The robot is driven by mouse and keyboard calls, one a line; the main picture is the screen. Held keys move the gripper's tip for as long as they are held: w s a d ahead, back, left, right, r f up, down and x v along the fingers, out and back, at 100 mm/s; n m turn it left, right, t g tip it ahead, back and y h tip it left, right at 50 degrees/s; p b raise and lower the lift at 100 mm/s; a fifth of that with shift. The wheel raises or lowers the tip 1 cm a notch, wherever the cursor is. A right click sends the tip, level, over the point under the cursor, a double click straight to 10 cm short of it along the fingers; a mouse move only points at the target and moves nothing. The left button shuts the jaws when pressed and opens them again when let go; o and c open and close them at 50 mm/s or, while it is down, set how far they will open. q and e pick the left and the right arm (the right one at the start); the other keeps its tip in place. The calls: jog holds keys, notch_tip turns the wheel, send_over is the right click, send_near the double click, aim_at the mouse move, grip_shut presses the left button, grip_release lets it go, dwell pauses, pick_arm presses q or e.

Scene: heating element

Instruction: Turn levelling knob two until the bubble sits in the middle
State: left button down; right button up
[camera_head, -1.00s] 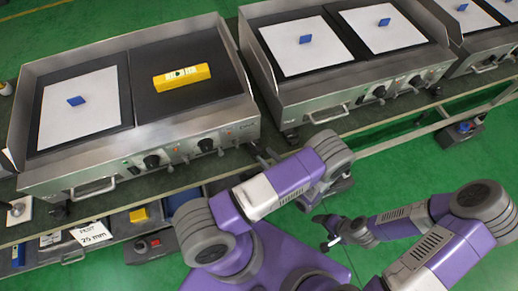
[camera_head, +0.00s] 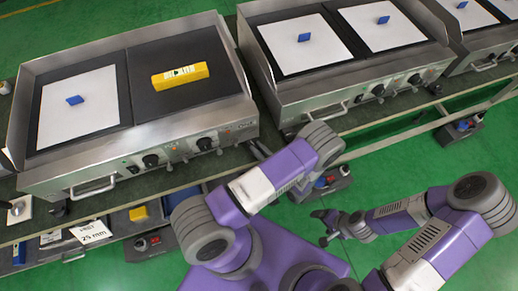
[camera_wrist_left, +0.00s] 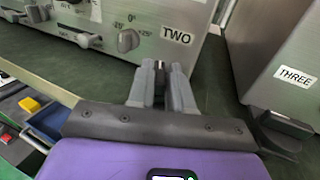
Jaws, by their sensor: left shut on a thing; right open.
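The yellow spirit level (camera_head: 181,75) lies on the dark right plate of the left griddle. Its vial shows green and dark marks, but the bubble's exact place is too small to tell. In the left wrist view, my left gripper (camera_wrist_left: 160,68) is shut at the griddle's lower corner, just below the label TWO (camera_wrist_left: 178,35). It grips levelling knob two, which is mostly hidden between the fingers. In the head view my left gripper (camera_head: 262,150) is small and partly hidden by my arm. My right gripper (camera_head: 327,228) is open and empty above the green floor.
A second griddle (camera_head: 350,95) stands close on the right; its corner carries the label THREE (camera_wrist_left: 297,77). A front dial (camera_wrist_left: 128,40) and a lever (camera_wrist_left: 88,40) are left of my left gripper. A white sheet (camera_head: 78,108) with a blue piece covers the left plate.

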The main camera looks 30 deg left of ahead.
pick_arm(q)
jog(key=shift+s+a+m+t+h+p, duration=0.1)
jog(key=shift+m+t+h+p, duration=0.1)
jog(key=shift+m+t+h, duration=0.35)
jog(key=shift+s+d+m+t+h+p, duration=0.1)
jog(key=shift+m+t+h+p, duration=0.15)
jog(key=shift+m+t, duration=0.45)
jog(key=shift+s+a+m+t+h+p, duration=0.15)
jog(key=shift+m+t+h, duration=0.25)
jog(key=shift+t, duration=0.55)
jog(key=shift+s+a+m+t+h+p, duration=0.1)
jog(key=shift+m+t+h+p, duration=0.25)
jog(key=shift+m+t+h, duration=0.4)
jog(key=shift+s+a+m+t+h+p, duration=0.1)
jog(key=shift+m+t+h+p, duration=0.2)
jog(key=shift+m+t+h, duration=0.4)
jog(key=shift+t, duration=0.25)
jog(key=c, duration=1.1)
grip_release()
